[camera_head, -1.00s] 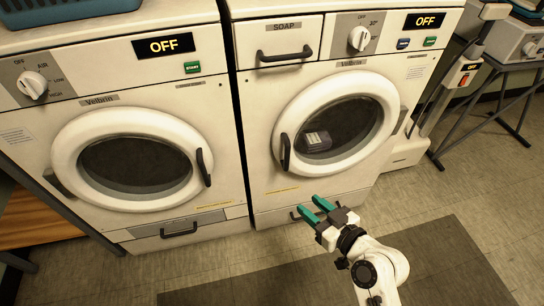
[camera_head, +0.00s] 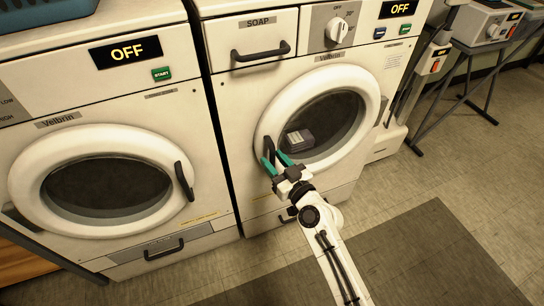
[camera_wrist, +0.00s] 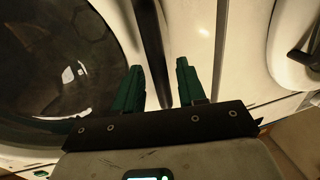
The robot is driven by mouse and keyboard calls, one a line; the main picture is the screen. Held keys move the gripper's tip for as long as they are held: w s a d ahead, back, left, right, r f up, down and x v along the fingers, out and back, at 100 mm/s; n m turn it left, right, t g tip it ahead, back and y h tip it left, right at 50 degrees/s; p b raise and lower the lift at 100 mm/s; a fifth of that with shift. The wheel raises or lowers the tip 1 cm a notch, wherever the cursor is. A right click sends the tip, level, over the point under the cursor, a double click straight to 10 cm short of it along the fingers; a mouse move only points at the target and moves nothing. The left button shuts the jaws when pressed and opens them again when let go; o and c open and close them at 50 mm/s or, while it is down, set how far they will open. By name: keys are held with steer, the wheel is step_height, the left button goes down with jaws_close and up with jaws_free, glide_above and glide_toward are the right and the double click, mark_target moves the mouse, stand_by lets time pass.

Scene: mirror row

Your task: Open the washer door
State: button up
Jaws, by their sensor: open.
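The washer is the right-hand white machine with a SOAP drawer (camera_head: 250,40). Its round door (camera_head: 365,105) is shut, with a white ring around dark glass. The dark vertical door handle (camera_head: 268,152) is on the left side of the ring. My gripper (camera_head: 275,160) is at the handle, its two green fingers apart, one on each side of it. In the wrist view the handle (camera_wrist: 152,45) runs as a dark bar between the open fingers (camera_wrist: 158,68). I cannot tell whether either finger touches it.
A second machine with its own round door (camera_head: 105,185) stands close on the left. A lower handle (camera_head: 270,220) is below the washer door. A stand with devices (camera_head: 485,25) is at the right. The floor (camera_head: 440,170) in front is clear, with a dark mat (camera_head: 430,260).

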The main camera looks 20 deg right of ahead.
steer(key=shift+w+a, duration=0.15)
steer(key=shift+w, duration=0.5)
steer(key=shift+c, duration=0.3)
jaws_close()
